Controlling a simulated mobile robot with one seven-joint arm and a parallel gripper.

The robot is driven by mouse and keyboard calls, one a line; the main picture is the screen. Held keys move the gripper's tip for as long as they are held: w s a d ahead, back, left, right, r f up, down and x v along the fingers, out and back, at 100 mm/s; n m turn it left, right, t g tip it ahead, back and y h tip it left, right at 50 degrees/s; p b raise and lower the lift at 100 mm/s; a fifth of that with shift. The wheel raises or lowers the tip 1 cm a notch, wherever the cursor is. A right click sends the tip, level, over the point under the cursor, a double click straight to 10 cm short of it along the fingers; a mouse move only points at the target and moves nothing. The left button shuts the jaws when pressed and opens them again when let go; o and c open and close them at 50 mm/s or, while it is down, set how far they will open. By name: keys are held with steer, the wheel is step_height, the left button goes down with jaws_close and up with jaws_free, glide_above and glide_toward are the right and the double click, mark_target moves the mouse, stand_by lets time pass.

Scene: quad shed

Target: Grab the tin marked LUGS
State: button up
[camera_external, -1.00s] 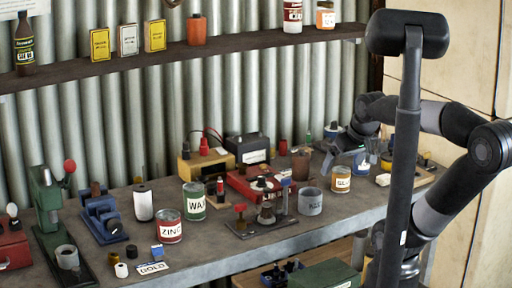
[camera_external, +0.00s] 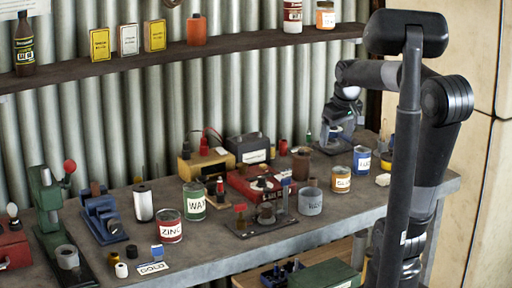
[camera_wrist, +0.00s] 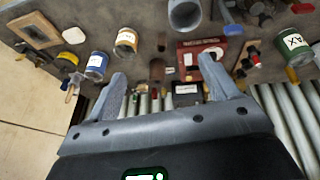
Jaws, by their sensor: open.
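No label clearly reads LUGS. The blue tin (camera_external: 361,160) stands on the bench at the right, its white label not clearly legible; it also shows in the wrist view (camera_wrist: 96,65). The orange-brown tin (camera_external: 341,181) left of it has a label that looks like GLUE; it also shows in the wrist view (camera_wrist: 126,42). The red tin (camera_external: 169,229) reads ZINC and the green tin (camera_external: 194,205) looks like WAX. My gripper (camera_external: 333,142) is over the back right of the bench. In the wrist view my gripper (camera_wrist: 165,78) is open, with nothing held between its fingers.
A grey pot (camera_external: 310,203), a red box (camera_external: 245,185) and a black-and-yellow battery-like box (camera_external: 205,163) crowd the middle of the bench. A green press (camera_external: 48,205) stands at the left. The shelf (camera_external: 130,65) runs along the corrugated wall above.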

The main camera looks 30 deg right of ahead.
steer(key=w+d+f+g, duration=0.1)
steer(key=w+d+g, duration=0.1)
steer(key=w+d, duration=0.85)
steer(key=n+g+y, duration=0.1)
steer(key=g, duration=0.1)
glide_above(359, 149)
steer(key=f, duration=0.5)
steer(key=a+f, duration=0.1)
steer(key=f, duration=0.1)
steer(key=shift+w+f, duration=0.2)
steer(key=shift+f, duration=0.1)
steer(key=shift+d+f, duration=0.2)
steer(key=shift+d, duration=0.15)
steer(key=f, duration=1)
steer(key=shift+d+f, duration=0.3)
steer(key=shift+f, duration=0.1)
steer(key=c, duration=1.2)
